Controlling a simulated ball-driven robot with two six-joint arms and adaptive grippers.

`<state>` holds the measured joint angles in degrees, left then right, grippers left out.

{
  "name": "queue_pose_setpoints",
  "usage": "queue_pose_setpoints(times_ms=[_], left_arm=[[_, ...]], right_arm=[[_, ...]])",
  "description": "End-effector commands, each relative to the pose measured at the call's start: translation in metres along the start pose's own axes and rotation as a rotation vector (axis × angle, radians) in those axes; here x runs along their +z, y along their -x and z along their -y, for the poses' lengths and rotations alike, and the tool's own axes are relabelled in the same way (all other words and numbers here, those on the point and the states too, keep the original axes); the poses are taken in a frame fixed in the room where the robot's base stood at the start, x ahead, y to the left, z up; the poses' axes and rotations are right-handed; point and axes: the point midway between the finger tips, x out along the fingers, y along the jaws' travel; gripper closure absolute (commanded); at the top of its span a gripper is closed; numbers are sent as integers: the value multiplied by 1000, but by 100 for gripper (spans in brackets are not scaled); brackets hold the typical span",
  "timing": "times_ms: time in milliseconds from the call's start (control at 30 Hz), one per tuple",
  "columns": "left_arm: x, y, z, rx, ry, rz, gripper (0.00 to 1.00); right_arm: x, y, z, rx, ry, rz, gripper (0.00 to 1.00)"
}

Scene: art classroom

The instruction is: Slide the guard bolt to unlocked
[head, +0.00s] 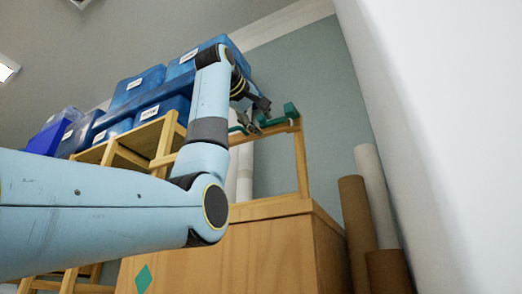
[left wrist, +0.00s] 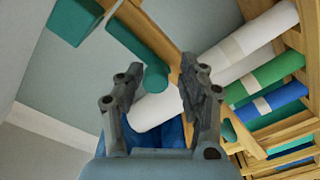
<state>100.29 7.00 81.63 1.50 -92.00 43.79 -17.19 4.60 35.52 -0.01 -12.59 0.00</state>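Teal parts sit on the top rail of a wooden frame (head: 272,131), with an upright teal block (head: 290,110) at its right end. I cannot tell which teal part is the guard bolt. In the left wrist view there is a teal block (left wrist: 75,20) at upper left and a teal bar with a rounded end (left wrist: 135,52) beside a wooden strip. My left gripper (head: 258,116) is at the rail, just left of the upright block. In the left wrist view its fingers (left wrist: 160,80) are apart, with the bar's rounded end seen between them; contact cannot be told. My right gripper is out of view.
Blue labelled bins (head: 140,88) stand on a wooden rack at left. A wooden cabinet (head: 235,255) is below the frame. Paper rolls (head: 357,225) stand at right beside a large pale surface (head: 440,120). Green and white rolls (left wrist: 272,75) show in the left wrist view.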

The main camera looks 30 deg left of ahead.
Motion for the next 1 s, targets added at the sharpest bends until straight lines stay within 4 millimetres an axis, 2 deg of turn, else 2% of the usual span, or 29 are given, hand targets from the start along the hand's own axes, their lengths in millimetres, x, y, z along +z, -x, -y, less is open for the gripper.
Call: queue_pose_setpoints(times_ms=[267, 367, 467, 800, 1000], left_arm=[[0, 1, -1, 2, 0, 0, 54], [-1, 7, -2, 4, 0, -2, 54], [-1, 22, -1, 4, 0, -3, 54], [-1, 96, 0, 3, 0, -3, 54], [0, 116, 1, 0, 1, 0, 54]], right_arm=[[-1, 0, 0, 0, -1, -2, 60], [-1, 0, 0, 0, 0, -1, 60], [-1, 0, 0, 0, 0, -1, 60], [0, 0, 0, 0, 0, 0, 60], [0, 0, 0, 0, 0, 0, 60]])
